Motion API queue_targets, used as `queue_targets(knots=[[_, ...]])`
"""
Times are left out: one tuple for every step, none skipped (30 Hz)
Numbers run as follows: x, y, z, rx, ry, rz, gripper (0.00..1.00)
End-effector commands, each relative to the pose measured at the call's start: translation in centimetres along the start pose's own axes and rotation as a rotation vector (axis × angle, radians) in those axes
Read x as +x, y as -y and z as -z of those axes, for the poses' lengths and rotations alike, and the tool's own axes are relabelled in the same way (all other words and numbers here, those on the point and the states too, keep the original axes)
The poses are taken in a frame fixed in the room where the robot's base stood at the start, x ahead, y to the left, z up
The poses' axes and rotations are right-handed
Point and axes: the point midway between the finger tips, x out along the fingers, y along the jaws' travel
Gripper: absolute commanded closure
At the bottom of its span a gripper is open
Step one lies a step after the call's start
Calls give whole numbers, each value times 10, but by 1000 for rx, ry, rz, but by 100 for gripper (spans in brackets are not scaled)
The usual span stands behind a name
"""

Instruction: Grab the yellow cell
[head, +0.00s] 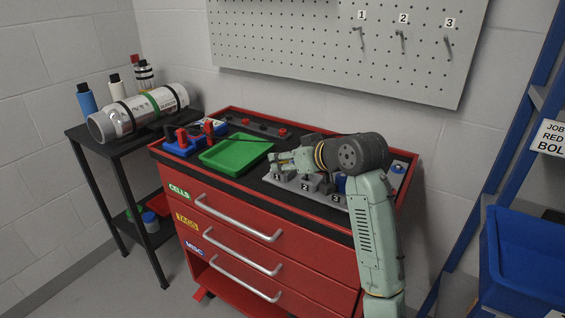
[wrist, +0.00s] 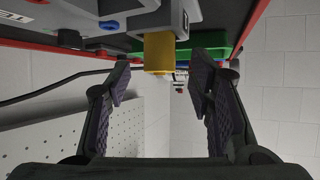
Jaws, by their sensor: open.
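In the head view my gripper (head: 283,160) is low over the cart top, by the grey holder (head: 292,184) numbered 1, 2 and 3. I cannot make out the yellow cell in the head view.
The red cart (head: 245,215) carries a green tray (head: 235,153) left of my gripper and blue blocks (head: 180,148) with red parts. A pegboard (head: 300,45) hangs behind. A side table (head: 88,133) holds a large cylinder (head: 140,112). A blue bin (head: 525,255) is at right.

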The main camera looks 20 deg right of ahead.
Motion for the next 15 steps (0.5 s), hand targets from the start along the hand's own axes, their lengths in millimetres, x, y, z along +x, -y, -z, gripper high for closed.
queue_targets(knots=[[6,0,1,2,1,1,52],[9,0,1,3,1,0,52],[12,0,0,2,1,0,52],[14,0,0,2,2,-1,52],[15,0,0,2,1,-1,52],[16,0,0,1,1,-1,52],[16,0,0,1,0,-1,52],[16,0,0,1,0,-1,52],[16,0,0,1,0,-1,52],[16,0,0,1,0,-1,52],[16,0,0,1,0,-1,52],[16,0,0,1,0,-1,53],[16,0,0,1,0,-1,55],[16,0,0,1,0,-1,57],[16,0,0,1,0,-1,60]])
